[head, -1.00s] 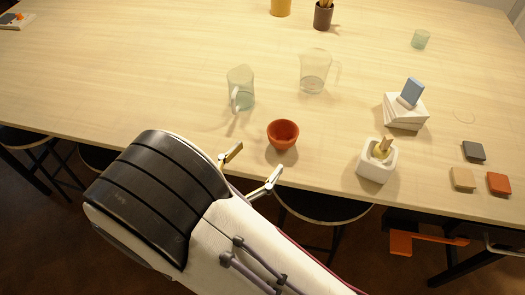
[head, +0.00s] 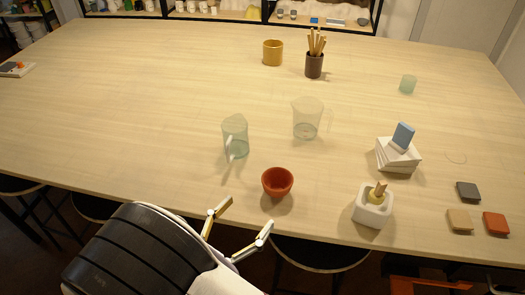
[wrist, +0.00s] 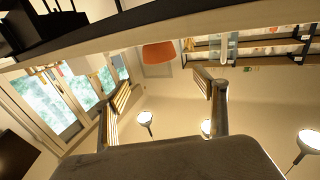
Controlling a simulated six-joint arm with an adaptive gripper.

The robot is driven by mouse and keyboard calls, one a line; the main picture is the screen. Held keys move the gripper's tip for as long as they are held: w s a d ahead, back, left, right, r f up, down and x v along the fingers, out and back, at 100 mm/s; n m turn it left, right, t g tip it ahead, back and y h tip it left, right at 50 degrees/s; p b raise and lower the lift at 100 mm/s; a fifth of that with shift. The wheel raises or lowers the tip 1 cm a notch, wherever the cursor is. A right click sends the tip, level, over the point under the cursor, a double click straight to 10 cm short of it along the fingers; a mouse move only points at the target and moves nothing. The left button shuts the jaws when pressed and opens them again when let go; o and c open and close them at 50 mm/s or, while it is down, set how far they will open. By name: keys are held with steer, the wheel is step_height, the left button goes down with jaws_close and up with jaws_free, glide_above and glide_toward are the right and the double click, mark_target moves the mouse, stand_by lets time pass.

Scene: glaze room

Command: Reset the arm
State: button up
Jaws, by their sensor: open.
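My gripper (head: 241,226) is open and empty at the near edge of the table, left of and nearer than the orange-red bowl (head: 277,182). Its two fingers are spread apart and touch nothing that I can see. In the wrist view, the open fingers of my gripper (wrist: 164,92) stand against the room beyond, with the table edge (wrist: 150,22) across the top. The bowl also shows there as an orange shape (wrist: 158,53) past the fingers.
Near the bowl stand a greenish glass mug (head: 235,139), a clear jug (head: 306,119) and a white pot (head: 372,206). White blocks (head: 399,157) carry a blue piece (head: 403,135). Tiles (head: 468,191) lie at right. A mustard cup (head: 273,53) and a brush holder (head: 314,66) stand farther back. The table's left half is mostly clear.

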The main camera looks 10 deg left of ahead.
steer(key=w+a+y, duration=0.1)
steer(key=w, duration=0.2)
steer(key=w+a+r+y, duration=0.1)
steer(key=w, duration=0.1)
steer(key=w+a+r+n+g+y, duration=0.1)
steer(key=w+a, duration=0.1)
steer(key=w, duration=0.1)
steer(key=shift+w+r, duration=0.2)
steer(key=shift+w, duration=0.1)
steer(key=w+a+r+n+y, duration=0.1)
steer(key=w+r+y, duration=0.3)
steer(key=w, duration=0.2)
steer(key=d+r+n+g+y, duration=0.2)
steer(key=d+r+g+y, duration=0.3)
steer(key=r, duration=0.5)
steer(key=s+d+f+g+h, duration=0.2)
steer(key=s+d+g+h, duration=0.3)
steer(key=s+d, duration=2)
steer(key=d, duration=0.4)
steer(key=shift+s+d+f, duration=0.3)
steer(key=shift+s+d, duration=0.05)
steer(key=shift+d, duration=0.05)
